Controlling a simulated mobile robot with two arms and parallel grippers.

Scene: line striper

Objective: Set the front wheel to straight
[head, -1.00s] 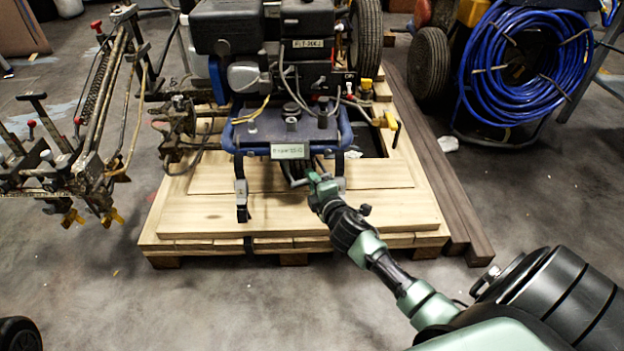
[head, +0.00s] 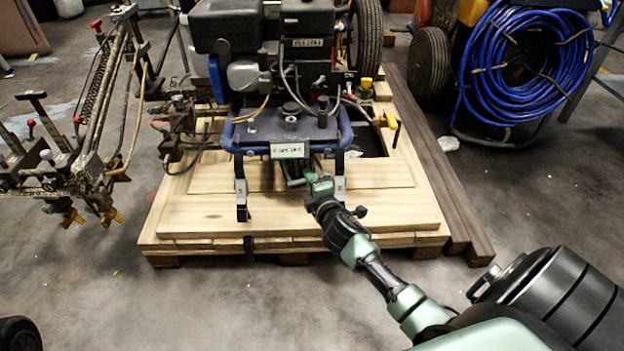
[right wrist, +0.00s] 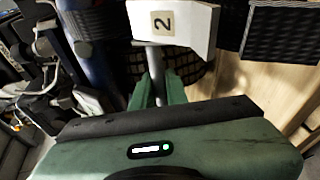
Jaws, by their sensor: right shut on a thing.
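The line striper (head: 285,125) stands on a wooden pallet, its blue front frame facing me. My right gripper (head: 312,178) reaches under the front of that frame. In the right wrist view its green fingers (right wrist: 158,92) are shut on a grey rod (right wrist: 155,70). A white plate marked "2" (right wrist: 190,22) hides the rod's upper part. A dark treaded tyre (right wrist: 185,68), apparently the front wheel, shows just behind the rod. In the head view the wheel is hidden under the frame, so its angle cannot be told. My left gripper is not in view.
The wooden pallet (head: 200,215) has bare boards in front of the striper. A rusty spray-arm assembly (head: 95,150) stands at the left. Dark beams (head: 440,170) lie along the pallet's right side. A blue hose coil (head: 525,65) stands at the back right.

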